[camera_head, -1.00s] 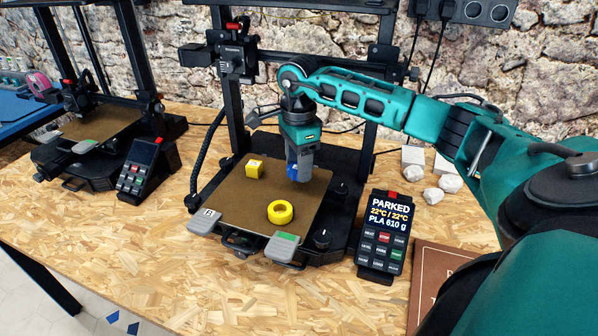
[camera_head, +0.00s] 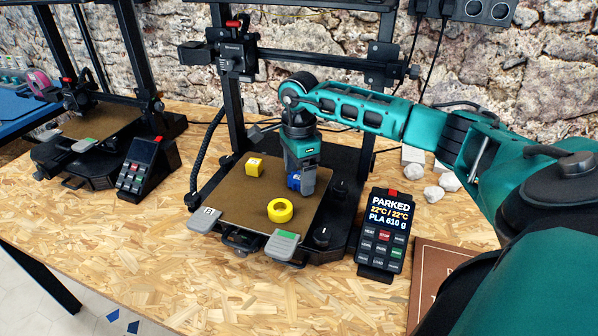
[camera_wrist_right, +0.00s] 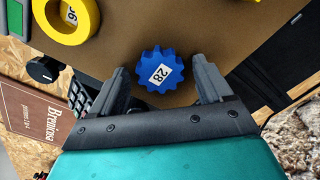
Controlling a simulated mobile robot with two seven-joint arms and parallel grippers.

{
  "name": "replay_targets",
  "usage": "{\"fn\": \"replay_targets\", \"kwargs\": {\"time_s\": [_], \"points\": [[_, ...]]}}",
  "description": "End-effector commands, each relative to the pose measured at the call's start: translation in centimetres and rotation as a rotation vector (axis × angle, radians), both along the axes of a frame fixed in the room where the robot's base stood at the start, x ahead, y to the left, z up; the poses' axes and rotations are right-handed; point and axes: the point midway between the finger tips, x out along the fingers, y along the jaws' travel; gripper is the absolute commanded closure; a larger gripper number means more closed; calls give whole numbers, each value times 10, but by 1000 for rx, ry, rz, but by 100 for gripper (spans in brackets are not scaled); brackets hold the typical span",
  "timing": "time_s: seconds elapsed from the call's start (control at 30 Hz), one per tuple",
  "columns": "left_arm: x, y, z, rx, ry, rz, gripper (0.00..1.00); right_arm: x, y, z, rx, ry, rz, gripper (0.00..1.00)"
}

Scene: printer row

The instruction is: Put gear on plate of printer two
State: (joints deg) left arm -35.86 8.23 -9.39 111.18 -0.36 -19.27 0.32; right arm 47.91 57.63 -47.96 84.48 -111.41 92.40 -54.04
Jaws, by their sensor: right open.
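The blue toothed gear (camera_head: 293,181) is at the right part of the brown plate (camera_head: 235,205) of the middle printer. In the right wrist view the gear (camera_wrist_right: 160,70) shows a white label reading 28, with the brown plate behind it. My right gripper (camera_head: 301,190) points down over the plate. In the wrist view its two fingers (camera_wrist_right: 160,76) are apart on either side of the gear, with a gap to each. The gear's underside is hidden, so its contact with the plate cannot be seen. My left gripper is in neither view.
A control panel (camera_head: 381,235) reading PARKED stands right of the printer. Another printer (camera_head: 100,130) stands at left. A brown book (camera_head: 438,270) lies at front right.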

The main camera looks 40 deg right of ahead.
Motion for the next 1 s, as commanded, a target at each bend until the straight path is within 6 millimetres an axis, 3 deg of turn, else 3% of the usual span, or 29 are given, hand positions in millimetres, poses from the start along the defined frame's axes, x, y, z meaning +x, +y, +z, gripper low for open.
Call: {"fn": "replay_targets", "kwargs": {"time_s": [0.17, 0.6, 1.0], "points": [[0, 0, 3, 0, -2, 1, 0, 0, 0, 6, -1, -2, 0, 21], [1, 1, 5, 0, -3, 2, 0, 1, 0, 72, 0, -3, 0, 21], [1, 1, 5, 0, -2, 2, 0, 0, 0, 78, 0, 0, 0, 21]]}}
